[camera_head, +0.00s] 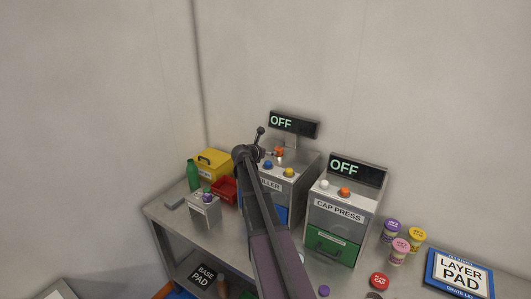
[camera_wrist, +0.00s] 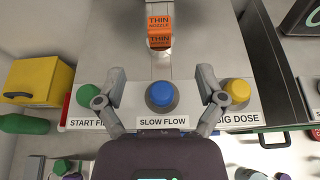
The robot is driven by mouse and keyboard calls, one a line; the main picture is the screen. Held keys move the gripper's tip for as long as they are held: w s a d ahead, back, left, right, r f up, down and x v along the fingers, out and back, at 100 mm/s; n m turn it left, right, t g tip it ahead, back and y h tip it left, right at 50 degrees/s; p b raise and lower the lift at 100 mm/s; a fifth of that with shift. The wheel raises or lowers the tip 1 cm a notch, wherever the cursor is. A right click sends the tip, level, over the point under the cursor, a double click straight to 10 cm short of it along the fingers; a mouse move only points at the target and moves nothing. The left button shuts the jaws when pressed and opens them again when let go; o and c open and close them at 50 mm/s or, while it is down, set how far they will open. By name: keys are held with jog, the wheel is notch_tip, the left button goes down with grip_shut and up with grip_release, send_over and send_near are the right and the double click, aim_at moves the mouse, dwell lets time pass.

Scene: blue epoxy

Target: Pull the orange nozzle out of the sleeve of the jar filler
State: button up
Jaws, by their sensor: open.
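The orange nozzle (camera_head: 279,152) is on top of the jar filler (camera_head: 305,170), below its OFF sign. In the wrist view the nozzle (camera_wrist: 160,28) is at top centre, with THIN labels on it. A pale metal part shows at its near end; I cannot tell how far the sleeve covers it. My gripper (camera_wrist: 162,74) is open and empty, over the filler's button panel. Its fingers are apart on either side of the blue SLOW FLOW button (camera_wrist: 161,94), short of the nozzle. In the head view my arm hides part of the filler's front.
Green (camera_wrist: 88,95) and yellow (camera_wrist: 237,91) buttons lie just outside the fingers. The cap press (camera_head: 340,212) stands right of the filler. Jars and the layer pad (camera_head: 460,275) are at right.

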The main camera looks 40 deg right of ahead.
aim_at(278, 149)
jog(key=b+x, duration=0.5)
jog(key=x, duration=0.8)
jog(key=shift+d+f, duration=0.1)
jog(key=shift+f, duration=0.05)
jog(key=shift+s, duration=0.1)
grip_shut()
jog(key=shift+r+p, duration=0.75)
jog(key=shift+p, duration=0.05)
dwell(0.8)
notch_tip(278, 149, up, 14)
jog(key=p, duration=1.3)
jog(key=shift+p, duration=0.4)
dwell(1.1)
jog(key=shift+f, duration=0.15)
dwell(0.3)
